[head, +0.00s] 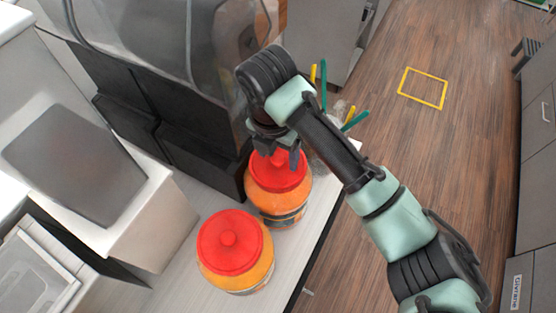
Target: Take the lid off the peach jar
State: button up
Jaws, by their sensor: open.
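A dark machine with a clear cover (185,50) stands close to the left of the farther jar. Upright utensils with green and yellow handles (324,85) stand just behind it. A white unit with a grey panel (75,165) is at left. Open wooden floor lies right.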

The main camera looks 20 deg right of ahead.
grip_shut()
dwell(0.4)
